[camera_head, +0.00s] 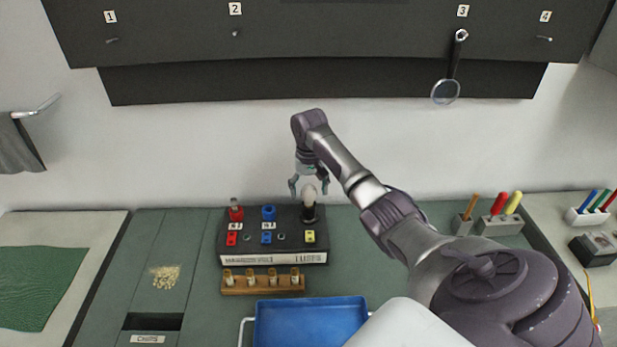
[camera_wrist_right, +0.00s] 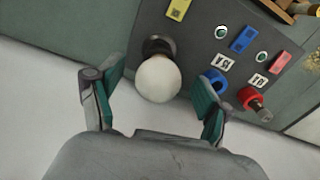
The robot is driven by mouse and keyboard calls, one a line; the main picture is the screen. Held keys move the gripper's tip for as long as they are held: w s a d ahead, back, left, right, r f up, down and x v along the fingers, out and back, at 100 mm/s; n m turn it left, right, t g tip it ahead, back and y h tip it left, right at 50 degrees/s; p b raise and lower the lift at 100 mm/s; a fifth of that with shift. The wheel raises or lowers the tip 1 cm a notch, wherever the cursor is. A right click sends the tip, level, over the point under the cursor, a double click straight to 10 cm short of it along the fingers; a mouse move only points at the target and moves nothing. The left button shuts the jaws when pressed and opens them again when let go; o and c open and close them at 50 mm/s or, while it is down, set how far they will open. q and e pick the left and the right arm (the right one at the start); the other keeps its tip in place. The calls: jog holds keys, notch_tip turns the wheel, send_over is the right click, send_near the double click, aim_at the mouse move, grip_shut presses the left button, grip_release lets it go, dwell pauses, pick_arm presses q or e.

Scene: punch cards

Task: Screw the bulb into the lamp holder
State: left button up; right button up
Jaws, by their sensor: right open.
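The white bulb (camera_wrist_right: 158,79) sits upright in the dark lamp holder (camera_wrist_right: 159,46) on the black panel box. In the head view the bulb (camera_head: 309,192) shows just below my right gripper, above the holder (camera_head: 310,213) at the box's right end. My right gripper (camera_head: 309,188) is open, and it also shows in the wrist view (camera_wrist_right: 150,105) with one finger on each side of the bulb and a gap to both. The bulb's base is hidden, so I cannot tell how deep it is seated. My left gripper is not in view.
The black box (camera_head: 272,246) carries red, blue and yellow parts. A wooden block (camera_head: 262,288) with several fuses stands in front, then a blue tray (camera_head: 310,325). Grey blocks with coloured handles (camera_head: 500,225) stand at right. A magnifier (camera_head: 446,91) hangs on hook 3.

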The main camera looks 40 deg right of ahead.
jog(key=n, duration=0.6)
jog(key=shift+d+n, duration=0.2)
jog(key=shift+n, duration=0.1)
jog(key=n, duration=0.4)
jog(key=shift+d, duration=0.1)
jog(key=n, duration=0.3)
jog(key=c, duration=1.1)
jog(key=m, duration=0.3)
jog(key=shift+c, duration=0.2)
jog(key=m, duration=0.8)
jog(key=shift+a, duration=0.3)
jog(key=m, duration=0.4)
jog(key=shift+m, duration=0.3)
